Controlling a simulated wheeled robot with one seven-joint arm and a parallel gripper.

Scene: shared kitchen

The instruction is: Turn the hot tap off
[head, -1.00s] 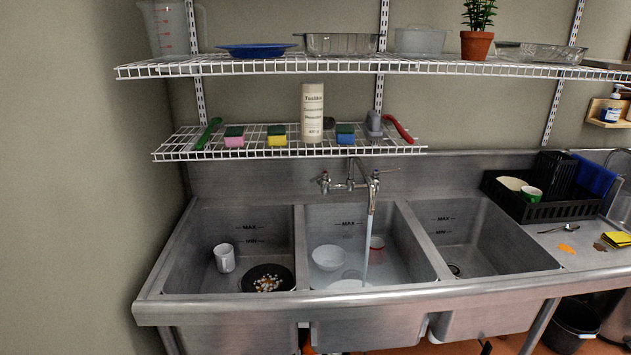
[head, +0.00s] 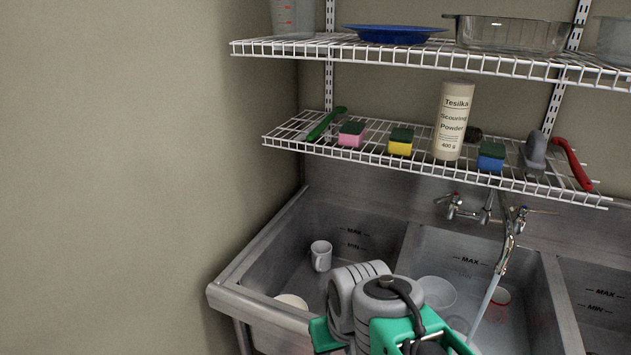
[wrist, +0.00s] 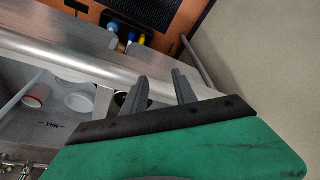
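The wall-mounted tap (head: 486,213) stands behind the middle sink in the head view. The hot handle (head: 448,200), with a red mark, is on its left; the other handle (head: 535,211) is on its right. A water stream (head: 484,312) runs from the spout (head: 508,243) into the middle basin. Part of the tap shows at the lower left of the wrist view (wrist: 18,165). My gripper (wrist: 160,88) is open and empty in the wrist view, its two dark fingers apart, away from the tap. In the head view its fingertips are not visible.
A wire shelf (head: 400,163) with scouring powder (head: 453,120) and sponges hangs above the tap. The left basin holds a white mug (head: 321,256). A wall stands at left.

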